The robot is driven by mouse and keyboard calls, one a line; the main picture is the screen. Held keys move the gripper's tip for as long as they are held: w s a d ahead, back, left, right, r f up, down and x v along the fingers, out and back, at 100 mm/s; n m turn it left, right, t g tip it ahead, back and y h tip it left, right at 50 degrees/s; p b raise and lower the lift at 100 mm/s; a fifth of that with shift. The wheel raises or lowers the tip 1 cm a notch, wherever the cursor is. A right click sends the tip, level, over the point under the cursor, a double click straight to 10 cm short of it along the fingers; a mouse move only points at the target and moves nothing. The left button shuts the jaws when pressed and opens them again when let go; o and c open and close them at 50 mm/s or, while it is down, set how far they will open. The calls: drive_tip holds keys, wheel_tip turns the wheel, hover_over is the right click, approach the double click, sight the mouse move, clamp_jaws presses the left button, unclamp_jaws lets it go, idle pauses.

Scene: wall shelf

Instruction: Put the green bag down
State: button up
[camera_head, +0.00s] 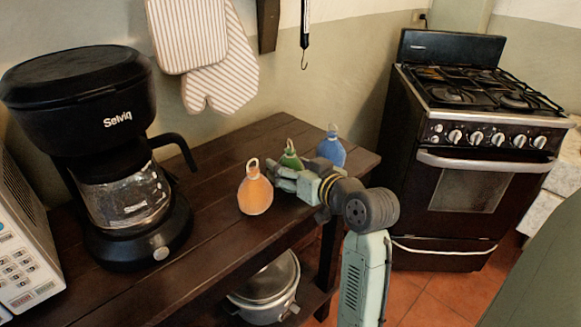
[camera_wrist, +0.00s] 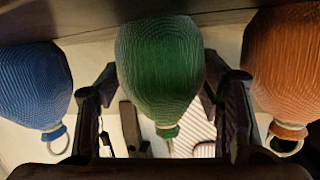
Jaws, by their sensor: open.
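The green bag (camera_head: 291,159) stands on the dark wooden table (camera_head: 215,228), partly hidden behind my gripper (camera_head: 284,174) in the head view. In the wrist view, which looks upside down, the green bag (camera_wrist: 160,70) is between my two spread fingers. The fingers are open around it, and I cannot tell whether either touches it.
An orange bag (camera_head: 255,192) stands to the left and a blue bag (camera_head: 331,149) to the right, both close to my gripper. A coffee maker (camera_head: 120,150) and a microwave (camera_head: 25,240) stand further left. A pot (camera_head: 268,285) sits below. A stove (camera_head: 470,150) stands right.

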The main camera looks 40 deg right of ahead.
drive_tip(key=b+v, duration=0.2)
drive_tip(key=v, duration=1)
drive_tip(key=shift+b, duration=0.35)
